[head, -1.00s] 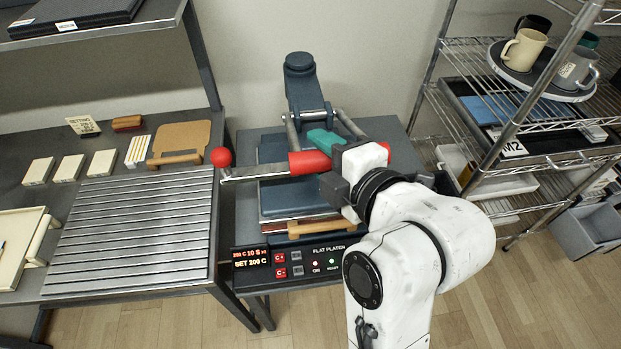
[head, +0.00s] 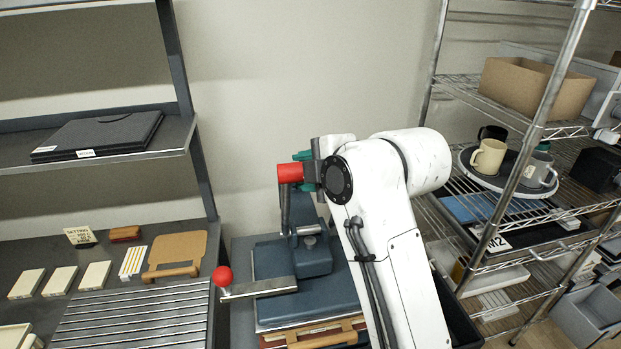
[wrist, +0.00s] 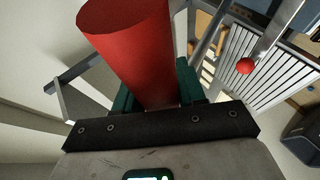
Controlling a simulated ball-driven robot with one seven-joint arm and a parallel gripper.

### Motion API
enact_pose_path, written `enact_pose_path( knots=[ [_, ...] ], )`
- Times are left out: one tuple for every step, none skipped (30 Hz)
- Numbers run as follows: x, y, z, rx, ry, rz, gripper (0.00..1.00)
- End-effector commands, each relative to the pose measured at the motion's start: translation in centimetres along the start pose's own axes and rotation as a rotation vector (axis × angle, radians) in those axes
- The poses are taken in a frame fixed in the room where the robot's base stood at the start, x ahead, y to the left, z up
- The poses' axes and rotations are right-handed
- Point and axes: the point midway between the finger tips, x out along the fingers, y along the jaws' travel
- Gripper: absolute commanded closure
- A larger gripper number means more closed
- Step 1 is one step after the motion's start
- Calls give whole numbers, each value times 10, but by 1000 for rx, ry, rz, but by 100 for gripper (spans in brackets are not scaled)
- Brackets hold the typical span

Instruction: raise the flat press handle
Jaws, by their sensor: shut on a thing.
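The flat press (head: 310,285) stands at the middle bottom of the head view, with its dark blue upper body above a flat platen. Its handle has a red grip (head: 290,173), now high above the platen; the red grip also fills the upper middle of the wrist view (wrist: 135,50). My gripper (head: 306,170) has green fingers and is shut on the red grip. In the wrist view the fingers lie on both sides of the grip. My white arm hides the right part of the press.
A lever with a red ball (head: 222,276) sticks out left of the press. A slatted table (head: 140,320) is at left, below a shelf (head: 100,155). A wire rack (head: 520,200) with mugs stands close on the right.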

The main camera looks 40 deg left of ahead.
Motion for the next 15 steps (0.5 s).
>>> enact_pose_path(
  knots=[
    [1, 2, 1, 7, 0, -16, 100],
    [2, 2, 1, 10, 0, -22, 100],
    [4, 3, 1, 13, 0, -28, 100],
    [4, 4, 2, 14, 1, -32, 100],
    [5, 4, 2, 15, 1, -35, 100],
    [6, 4, 2, 16, 1, -38, 100],
    [6, 4, 2, 17, 1, -40, 100],
    [6, 4, 2, 18, 1, -41, 100],
    [7, 4, 2, 18, 2, -43, 100],
    [7, 3, 2, 19, 2, -44, 100],
    [7, 3, 2, 19, 2, -44, 100],
    [7, 3, 2, 19, 2, -44, 100],
    [7, 3, 2, 19, 2, -45, 100],
    [7, 3, 2, 19, 2, -45, 100],
    [7, 2, 2, 19, 2, -45, 100]
  ],
)
